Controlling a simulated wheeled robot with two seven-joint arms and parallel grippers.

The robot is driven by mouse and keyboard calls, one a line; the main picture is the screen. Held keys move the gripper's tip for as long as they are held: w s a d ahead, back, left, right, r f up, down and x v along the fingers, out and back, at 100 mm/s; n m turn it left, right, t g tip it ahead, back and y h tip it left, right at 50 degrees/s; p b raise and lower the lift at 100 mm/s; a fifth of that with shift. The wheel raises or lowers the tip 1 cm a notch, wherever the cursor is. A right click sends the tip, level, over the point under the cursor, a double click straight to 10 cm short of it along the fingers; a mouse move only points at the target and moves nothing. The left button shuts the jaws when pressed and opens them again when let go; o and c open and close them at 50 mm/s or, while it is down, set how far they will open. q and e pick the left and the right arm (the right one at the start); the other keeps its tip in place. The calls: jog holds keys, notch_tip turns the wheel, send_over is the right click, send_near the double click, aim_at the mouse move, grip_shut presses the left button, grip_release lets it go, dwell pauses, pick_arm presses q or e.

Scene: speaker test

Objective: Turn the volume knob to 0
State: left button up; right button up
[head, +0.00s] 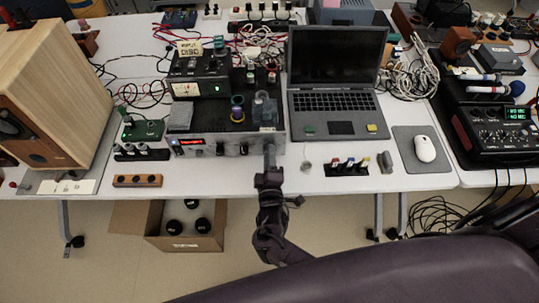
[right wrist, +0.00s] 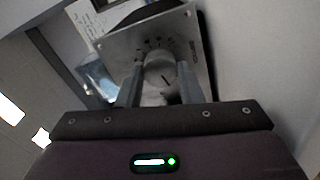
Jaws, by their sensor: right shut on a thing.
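The volume knob (right wrist: 158,68) is a round silver-grey knob on a metal panel (right wrist: 187,50) with dark scale marks around it, in the right wrist view. A short dark line shows on its face; I cannot read which number it points to. My right gripper (head: 269,150) is at the right end of the front of the silver amplifier (head: 222,149) in the head view and hides the knob there. Its two fingers stand on either side of the knob in the right wrist view, shut on it. My left gripper is not in view.
A laptop (head: 338,100) stands right of the amplifier, with a mouse (head: 425,148) further right. A wooden speaker (head: 50,85) is at the left. A black meter unit (head: 198,75) sits behind the amplifier's front. An open cardboard box (head: 180,243) is on the floor below.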

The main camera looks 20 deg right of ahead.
jog(key=n+p, duration=0.2)
jog(key=n, duration=0.3)
jog(key=shift+n, duration=0.4)
dwell(0.4)
jog(key=o, duration=1)
jog(key=shift+c, duration=0.2)
jog(key=v, duration=0.8)
jog(key=shift+b, duration=0.35)
